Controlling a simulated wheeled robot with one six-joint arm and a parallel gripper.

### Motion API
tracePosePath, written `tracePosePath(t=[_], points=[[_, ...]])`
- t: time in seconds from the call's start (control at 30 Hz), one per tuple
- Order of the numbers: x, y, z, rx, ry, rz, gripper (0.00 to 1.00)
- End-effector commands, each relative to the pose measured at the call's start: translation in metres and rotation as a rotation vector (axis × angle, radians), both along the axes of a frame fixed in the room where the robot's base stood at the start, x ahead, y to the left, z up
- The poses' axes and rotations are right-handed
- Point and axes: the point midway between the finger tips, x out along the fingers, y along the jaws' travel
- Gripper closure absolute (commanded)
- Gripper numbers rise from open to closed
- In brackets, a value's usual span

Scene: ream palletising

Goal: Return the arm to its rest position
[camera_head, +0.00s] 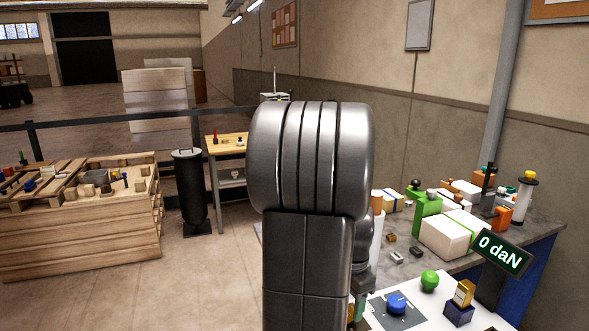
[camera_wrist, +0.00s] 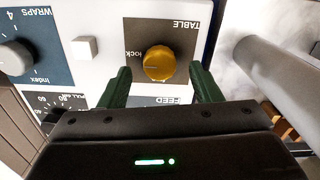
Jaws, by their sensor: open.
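My gripper (camera_wrist: 160,70) is open in the wrist view, its two dark green fingers spread apart. A round gold knob (camera_wrist: 158,63), on a dark square lettered TABLE and lock, shows in the gap between the fingertips. I cannot tell whether the fingers touch it. The knob sits on a white control panel (camera_wrist: 108,18). In the head view my grey arm fills the middle, and my gripper is mostly hidden behind it.
The panel also has a grey WRAPS knob (camera_wrist: 14,57) and a white square button (camera_wrist: 85,47). A grey cylinder (camera_wrist: 265,65) stands at right. In the head view, a cluttered workbench (camera_head: 548,226) is at right; a wooden pallet stack (camera_head: 80,240) is at left.

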Motion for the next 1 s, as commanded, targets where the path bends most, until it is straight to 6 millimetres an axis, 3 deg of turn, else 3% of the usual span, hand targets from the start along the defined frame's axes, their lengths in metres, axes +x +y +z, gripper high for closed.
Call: tracePosePath(t=[0.1, 1.0], points=[[-0.001, 0.000, -0.025, 0.001, 0.005, 0.000, 0.42], [0.000, 0.000, -0.020, 0.000, 0.000, 0.739, 0.42]])
